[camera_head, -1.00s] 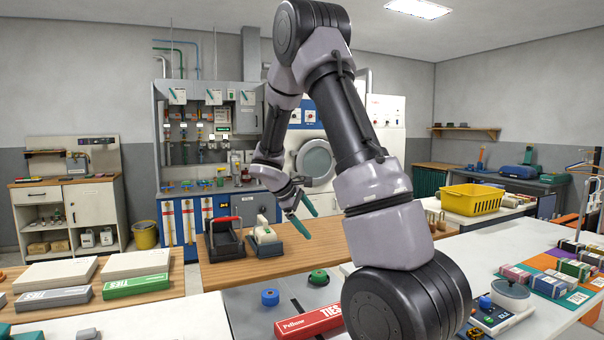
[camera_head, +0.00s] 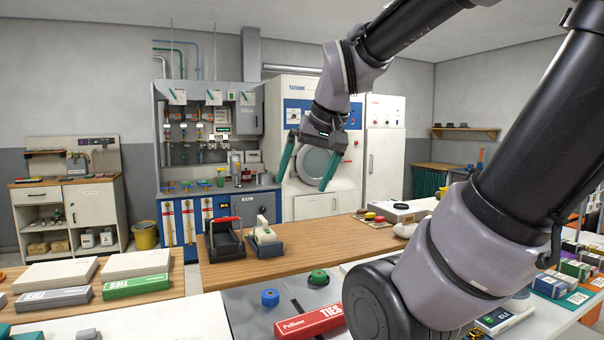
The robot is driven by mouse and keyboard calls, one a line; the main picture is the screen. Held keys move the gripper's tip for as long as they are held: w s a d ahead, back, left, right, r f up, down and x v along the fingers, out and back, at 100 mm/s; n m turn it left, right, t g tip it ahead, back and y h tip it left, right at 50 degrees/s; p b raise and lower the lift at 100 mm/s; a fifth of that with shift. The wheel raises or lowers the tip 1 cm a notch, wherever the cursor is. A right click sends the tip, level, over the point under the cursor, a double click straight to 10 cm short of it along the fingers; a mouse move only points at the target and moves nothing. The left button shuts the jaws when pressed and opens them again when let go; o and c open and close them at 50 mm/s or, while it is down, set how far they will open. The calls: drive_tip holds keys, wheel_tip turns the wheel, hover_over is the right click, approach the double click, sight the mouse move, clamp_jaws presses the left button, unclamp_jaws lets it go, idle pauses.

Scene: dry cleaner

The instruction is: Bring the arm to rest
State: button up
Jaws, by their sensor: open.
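My gripper (camera_head: 306,170) is at the upper middle of the head view, in front of the white machine with the round door (camera_head: 314,163). Its two green fingers are spread wide and point down, with nothing between them. It hangs in the air above the wooden counter (camera_head: 300,255) and touches nothing that I can see. My arm rises from the lower right, runs out of the top of the picture and comes back down to the gripper.
A black tray with a red handle (camera_head: 224,243) and an iron-like tool (camera_head: 265,238) stand on the wooden counter. A red TIES box (camera_head: 310,322), a blue knob (camera_head: 270,298) and a green knob (camera_head: 319,277) are nearer. Boxes crowd the right table, partly behind my arm.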

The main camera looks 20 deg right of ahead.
drive_tip(key=shift+s+a+r+m+t+y, duration=0.25)
drive_tip(key=shift+s+a, duration=0.15)
drive_tip(key=shift+s, duration=0.2)
drive_tip(key=shift+s+a+r+m+t+y, duration=0.25)
drive_tip(key=shift+s+a, duration=0.15)
drive_tip(key=shift+s, duration=0.15)
idle(0.8)
